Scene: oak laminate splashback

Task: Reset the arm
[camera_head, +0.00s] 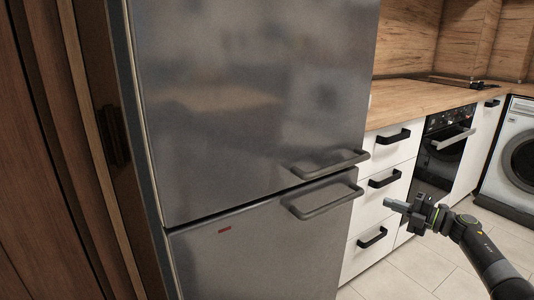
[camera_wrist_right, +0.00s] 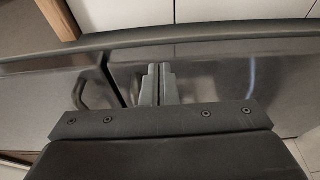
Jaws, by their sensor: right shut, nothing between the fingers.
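My right gripper (camera_head: 394,206) is in the lower right of the head view, in front of the white drawers and right of the fridge handles. Its two fingers are together with nothing between them, and they also show closed in the wrist view (camera_wrist_right: 157,84). My right arm comes in from the lower right corner. My left gripper is not in view.
A grey fridge (camera_head: 250,100) stands close in front, both doors shut, with an upper handle (camera_head: 330,163) and a lower handle (camera_head: 325,203). White drawers (camera_head: 375,205), an oven (camera_head: 440,155) and a washing machine (camera_head: 515,150) stand to the right. Tiled floor (camera_head: 385,283) shows below.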

